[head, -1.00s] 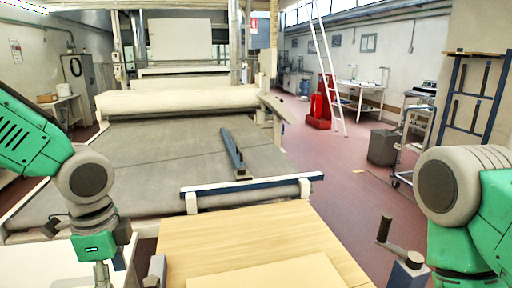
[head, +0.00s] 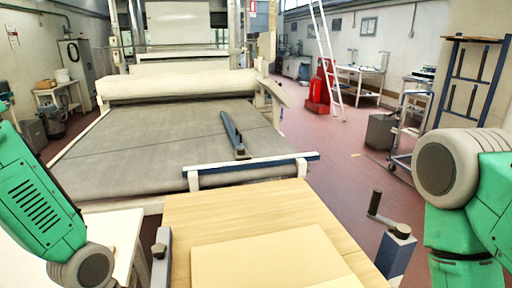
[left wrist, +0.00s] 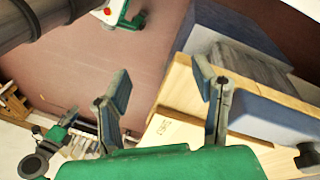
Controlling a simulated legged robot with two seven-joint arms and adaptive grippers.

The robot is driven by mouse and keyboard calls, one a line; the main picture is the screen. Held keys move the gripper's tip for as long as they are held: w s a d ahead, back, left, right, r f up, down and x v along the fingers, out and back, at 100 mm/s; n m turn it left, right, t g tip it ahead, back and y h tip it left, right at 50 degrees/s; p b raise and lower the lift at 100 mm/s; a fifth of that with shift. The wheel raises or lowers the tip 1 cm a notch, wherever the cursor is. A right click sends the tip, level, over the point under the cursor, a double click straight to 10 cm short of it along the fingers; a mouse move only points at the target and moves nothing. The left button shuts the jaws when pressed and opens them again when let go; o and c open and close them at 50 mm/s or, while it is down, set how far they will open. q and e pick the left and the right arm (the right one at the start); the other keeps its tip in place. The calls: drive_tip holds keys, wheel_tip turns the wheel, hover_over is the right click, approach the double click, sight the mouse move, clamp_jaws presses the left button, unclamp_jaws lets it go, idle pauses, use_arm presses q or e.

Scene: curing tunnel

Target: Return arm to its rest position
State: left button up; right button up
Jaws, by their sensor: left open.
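My left gripper (left wrist: 163,88) shows in the left wrist view with its two grey fingers spread wide and nothing between them. My left arm (head: 45,215) runs down the left side of the head view, and its wrist and gripper are below the bottom edge there. My right arm (head: 470,200) is bent at the right edge of the head view. Its gripper is not identifiable in either view.
A wooden worktop (head: 190,220) with a pale board (head: 270,265) lies directly in front, beside a white table (head: 105,235) at left. A crank handle (head: 378,212) stands at its right. Beyond is a grey conveyor belt (head: 130,150). Red floor (head: 340,160) is open to the right.

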use_arm(q)
drive_tip(key=s+a+f+n+y, duration=0.1)
drive_tip(key=s+a+f+n, duration=0.35)
drive_tip(key=s+f, duration=0.3)
drive_tip(key=s+a+f+n+y, duration=0.1)
drive_tip(key=s+a+f+n, duration=0.2)
drive_tip(key=s+f+n, duration=0.45)
wheel_tip(320, 180, down, 9)
drive_tip(key=w+d+m+t+b, duration=0.1)
drive_tip(key=m+b, duration=0.2)
drive_tip(key=b, duration=0.8)
drive_tip(key=shift+w+d+t, duration=0.15)
drive_tip(key=shift+w+t, duration=0.1)
drive_tip(key=shift+t, duration=0.05)
drive_tip(key=shift+f, duration=0.1)
